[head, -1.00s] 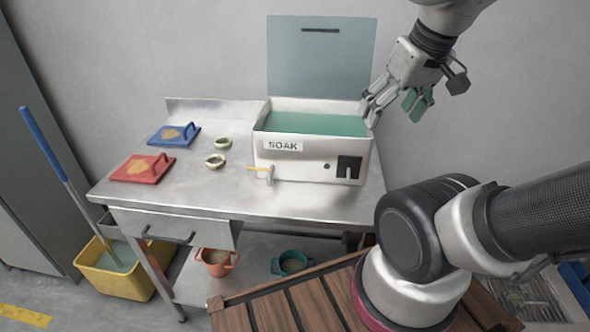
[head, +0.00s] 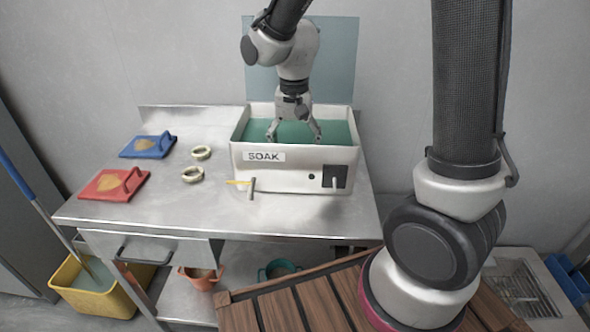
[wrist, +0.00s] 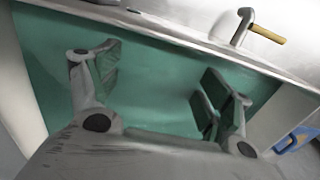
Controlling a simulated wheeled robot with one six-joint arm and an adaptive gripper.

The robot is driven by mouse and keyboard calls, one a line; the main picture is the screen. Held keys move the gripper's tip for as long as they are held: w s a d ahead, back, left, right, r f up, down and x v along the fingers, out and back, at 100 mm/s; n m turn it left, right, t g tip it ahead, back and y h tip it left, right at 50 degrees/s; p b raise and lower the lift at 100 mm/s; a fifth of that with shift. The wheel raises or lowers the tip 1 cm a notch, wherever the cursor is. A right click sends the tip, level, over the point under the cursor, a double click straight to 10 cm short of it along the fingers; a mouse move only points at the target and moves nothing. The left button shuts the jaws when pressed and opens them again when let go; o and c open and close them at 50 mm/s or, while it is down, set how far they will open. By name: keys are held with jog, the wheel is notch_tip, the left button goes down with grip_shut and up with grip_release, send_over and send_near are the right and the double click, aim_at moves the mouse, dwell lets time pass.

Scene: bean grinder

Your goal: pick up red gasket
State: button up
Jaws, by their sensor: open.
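I see no red gasket in either view. The white tank marked SOAK (head: 290,179) stands on the steel table and holds green liquid (head: 340,134). My gripper (head: 294,136) points down into the tank with its fingers spread, empty, at or just above the liquid. I cannot tell whether the tips are under the surface. In the wrist view my open gripper (wrist: 158,88) has only green liquid (wrist: 155,75) between its fingers. Two pale rings, an upper one (head: 201,146) and a lower one (head: 193,167), lie on the table left of the tank.
A red board with a handle (head: 100,191) and a blue one (head: 140,153) lie on the steel table (head: 200,205) at left. The tank's raised lid (head: 340,60) is behind my arm. A tap with a yellow lever (head: 237,182) sticks out from the tank's front.

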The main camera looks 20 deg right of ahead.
jog(key=f, duration=0.6)
jog(key=shift+w+d+f, duration=0.15)
jog(key=shift+w+f, duration=0.1)
jog(key=shift+w, duration=0.05)
jog(key=c, duration=1)
jog(key=shift+c, duration=0.2)
